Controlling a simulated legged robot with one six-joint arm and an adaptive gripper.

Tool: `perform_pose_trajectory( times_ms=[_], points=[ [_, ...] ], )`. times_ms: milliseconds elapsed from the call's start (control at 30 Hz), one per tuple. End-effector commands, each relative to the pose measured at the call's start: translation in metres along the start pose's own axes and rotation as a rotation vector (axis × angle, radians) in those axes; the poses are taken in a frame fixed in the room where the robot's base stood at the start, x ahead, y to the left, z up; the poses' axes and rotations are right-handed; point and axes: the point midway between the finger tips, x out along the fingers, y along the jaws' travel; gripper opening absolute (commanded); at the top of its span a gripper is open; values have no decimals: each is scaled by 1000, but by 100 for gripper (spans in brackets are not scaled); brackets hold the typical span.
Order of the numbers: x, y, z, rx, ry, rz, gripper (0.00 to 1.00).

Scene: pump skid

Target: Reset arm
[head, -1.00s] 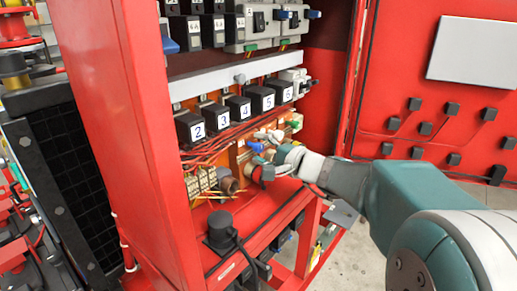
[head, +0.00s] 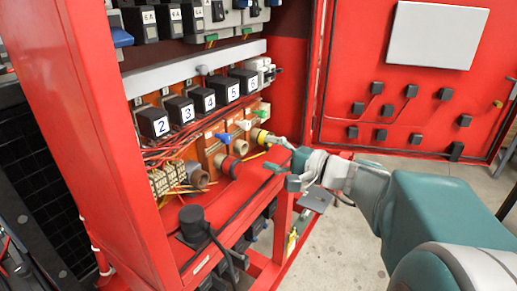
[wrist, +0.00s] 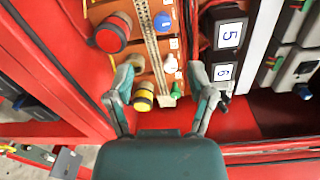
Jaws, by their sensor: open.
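My gripper (head: 279,166) is at the front opening of the red cabinet (head: 101,130), with its fingers apart and nothing between them. In the wrist view, my gripper (wrist: 160,75) has one finger on each side of a strip of the orange panel (wrist: 135,68). A yellow-banded fitting (wrist: 144,97) lies close to the left finger, and a red round fitting (wrist: 110,38) is farther up. The yellow-banded fitting also shows in the head view (head: 262,137), left of my gripper. I cannot tell whether anything touches the fingers.
Numbered black blocks (head: 204,99) line the cabinet above the orange panel. A black plug (head: 192,222) with a cable sits on the ledge. The red door (head: 420,80) stands open at right.

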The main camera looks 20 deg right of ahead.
Motion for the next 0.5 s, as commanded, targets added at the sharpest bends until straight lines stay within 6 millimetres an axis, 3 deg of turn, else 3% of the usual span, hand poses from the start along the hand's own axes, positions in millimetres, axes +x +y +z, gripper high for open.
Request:
perform_pose_trajectory(
  times_ms=[267,367,500],
  points=[
    [2,2,4,-5,-10,15,69],
    [7,13,26,-32,-58,94,69],
    [10,44,76,-124,-164,309,69]
  ],
)
